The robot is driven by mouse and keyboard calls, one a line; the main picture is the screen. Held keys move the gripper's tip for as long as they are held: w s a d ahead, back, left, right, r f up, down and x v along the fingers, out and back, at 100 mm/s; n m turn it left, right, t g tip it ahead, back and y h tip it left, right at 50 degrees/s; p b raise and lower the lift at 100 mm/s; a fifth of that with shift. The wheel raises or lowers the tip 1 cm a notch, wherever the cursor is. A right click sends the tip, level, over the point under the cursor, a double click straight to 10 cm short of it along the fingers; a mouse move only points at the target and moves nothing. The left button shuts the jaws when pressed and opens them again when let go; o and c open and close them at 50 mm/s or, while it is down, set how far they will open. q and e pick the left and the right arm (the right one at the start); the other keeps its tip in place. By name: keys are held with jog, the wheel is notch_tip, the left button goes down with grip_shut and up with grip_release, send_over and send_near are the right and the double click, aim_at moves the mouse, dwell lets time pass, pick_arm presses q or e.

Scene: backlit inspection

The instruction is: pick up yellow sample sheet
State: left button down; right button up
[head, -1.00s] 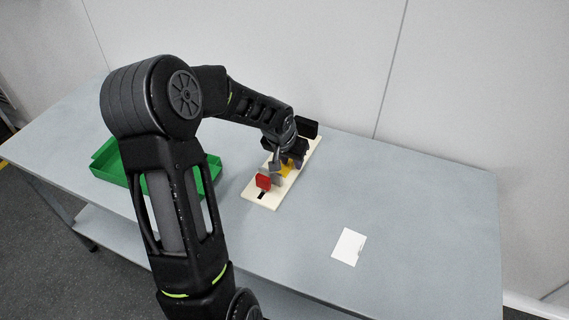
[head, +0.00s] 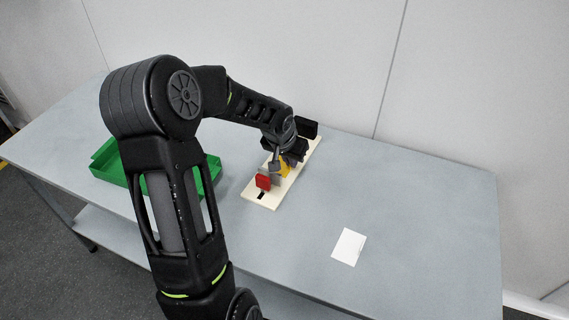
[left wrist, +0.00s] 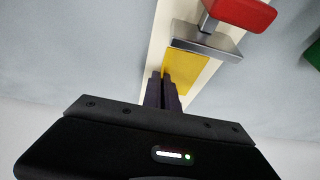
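The yellow sample sheet (left wrist: 187,72) is on the long cream board (head: 262,200), beside a grey metal block (left wrist: 205,40). It also shows in the head view (head: 284,170), partly hidden by my left gripper (head: 280,163). In the left wrist view the fingers of my left gripper (left wrist: 163,78) are close together at the sheet's near edge. The edge runs in at the fingertips, and the fingers look shut on it. The sheet still looks to be at the board. My right gripper is not in view.
A red piece (head: 263,181) stands near the board's front end, and a black block (head: 307,128) is at its far end. A green tray (head: 110,170) lies to the left, partly behind my arm. A white card (head: 349,246) lies on the otherwise clear right of the table (head: 430,210).

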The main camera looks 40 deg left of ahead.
pick_arm(q)
notch_tip(320, 180, up, 10)
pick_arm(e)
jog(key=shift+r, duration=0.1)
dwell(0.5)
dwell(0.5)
